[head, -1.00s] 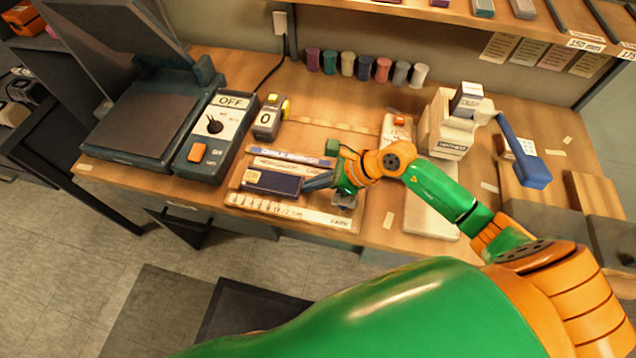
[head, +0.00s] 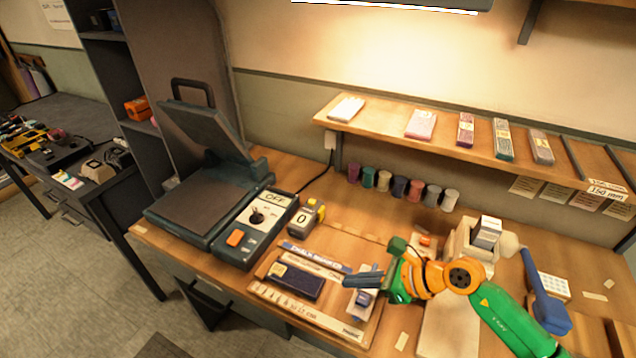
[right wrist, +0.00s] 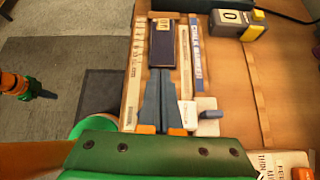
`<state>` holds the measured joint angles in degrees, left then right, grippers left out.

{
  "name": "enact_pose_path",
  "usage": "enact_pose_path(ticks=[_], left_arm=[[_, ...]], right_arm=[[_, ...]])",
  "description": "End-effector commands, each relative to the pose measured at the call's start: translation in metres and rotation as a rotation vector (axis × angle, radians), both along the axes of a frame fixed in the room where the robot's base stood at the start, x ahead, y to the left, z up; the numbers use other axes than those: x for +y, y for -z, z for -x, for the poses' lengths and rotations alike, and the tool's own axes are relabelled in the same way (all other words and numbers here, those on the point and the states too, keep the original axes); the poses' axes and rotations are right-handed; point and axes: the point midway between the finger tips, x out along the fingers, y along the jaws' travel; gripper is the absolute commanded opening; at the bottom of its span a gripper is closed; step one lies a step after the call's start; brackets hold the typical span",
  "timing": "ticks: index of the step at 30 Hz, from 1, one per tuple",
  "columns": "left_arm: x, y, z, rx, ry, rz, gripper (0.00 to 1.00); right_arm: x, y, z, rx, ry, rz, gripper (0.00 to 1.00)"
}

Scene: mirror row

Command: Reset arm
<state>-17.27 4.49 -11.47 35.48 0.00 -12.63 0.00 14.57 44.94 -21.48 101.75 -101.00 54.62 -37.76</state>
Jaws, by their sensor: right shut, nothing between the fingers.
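My right gripper (head: 347,281) is shut and empty. In the head view its fingertips point left, just right of a dark navy block (head: 296,281) on a wooden tray (head: 330,329). In the right wrist view my right gripper (right wrist: 162,74) points up the picture, and its tips overlap the lower end of the navy block (right wrist: 165,45). I cannot tell its height above the tray. My left gripper (right wrist: 46,94) shows small at the left edge of the right wrist view, over the floor. Its jaws are too small to read. It is outside the head view.
The tray also holds labelled strips and a small blue-and-grey piece (head: 364,299). Left of it stand a control box marked OFF (head: 258,222), a counter showing 0 (head: 305,218) and an open press (head: 205,200). Several coloured spools (head: 400,187) line the wall below a shelf (head: 392,116).

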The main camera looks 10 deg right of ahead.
Motion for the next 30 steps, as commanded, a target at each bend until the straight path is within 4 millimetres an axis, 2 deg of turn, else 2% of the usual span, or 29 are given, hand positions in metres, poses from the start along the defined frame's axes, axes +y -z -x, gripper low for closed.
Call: enact_pose_path(ticks=[2, 3, 4, 5, 6, 7, 8, 9, 11, 13, 16, 17, 21, 25, 26, 30], left_arm=[[0.0, 0.0, -0.001, -0.002, 0.0, -0.001, 0.0], [0.0, 0.0, -0.002, -0.003, 0.0, 0.0, 0.0], [0.0, 0.0, -0.002, -0.004, 0.0, 0.0, 0.0], [0.0, 0.0, -0.002, -0.004, 0.0, 0.0, 0.0], [0.0, 0.0, -0.002, -0.004, 0.0, 0.0, 0.0], [0.0, 0.0, -0.002, -0.004, 0.0, 0.0, 0.0], [0.0, 0.0, -0.002, -0.004, 0.0, 0.0, 0.0], [0.0, 0.0, -0.002, -0.004, 0.0, 0.0, 0.0], [0.0, 0.0, -0.002, -0.004, 0.0, 0.0, 0.0], [0.001, 0.0, -0.002, -0.003, 0.0, 0.0, 0.0], [0.001, 0.0, -0.002, -0.003, 0.0, 0.0, 0.0], [0.001, 0.0, -0.002, -0.003, 0.0, -0.001, 0.0], [0.001, 0.0, -0.002, -0.003, 0.0, -0.001, 0.0], [0.001, 0.0, -0.002, -0.003, 0.0, -0.001, 0.0], [0.001, 0.0, -0.001, -0.003, 0.0, -0.001, 0.0], [0.001, 0.0, -0.001, -0.002, 0.0, -0.002, 0.0]], right_arm=[[0.039, -0.036, -0.004, -0.025, 0.087, -0.293, 0.0], [0.056, -0.071, -0.009, -0.022, 0.186, -0.545, 0.0], [0.059, -0.099, -0.014, -0.002, 0.291, -0.762, 0.0], [0.051, -0.122, -0.02, 0.031, 0.412, -0.976, 0.0], [0.029, -0.141, -0.028, 0.098, 0.594, -1.245, 0.0], [0.006, -0.145, -0.033, 0.159, 0.746, -1.432, 0.0], [-0.018, -0.139, -0.034, 0.231, 0.909, -1.602, 0.0], [-0.048, -0.12, -0.031, 0.336, 1.134, -1.795, 0.0], [-0.079, -0.078, -0.015, 0.49, 1.458, -1.997, 0.0], [-0.092, -0.033, 0.012, 0.637, 1.766, -2.114, 0.0], [-0.091, 0.015, 0.053, 0.809, 2.127, -2.162, 0.0], [-0.088, 0.027, 0.066, -0.816, -2.12, 2.059, 0.0], [-0.067, 0.064, 0.126, -0.827, -2.081, 1.636, 0.0], [-0.042, 0.081, 0.181, -0.825, -2.048, 1.299, 0.0], [-0.038, 0.087, 0.188, -0.821, -2.045, 1.247, 0.0], [-0.038, 0.138, 0.181, -0.806, -2.072, 1.225, 0.0]])
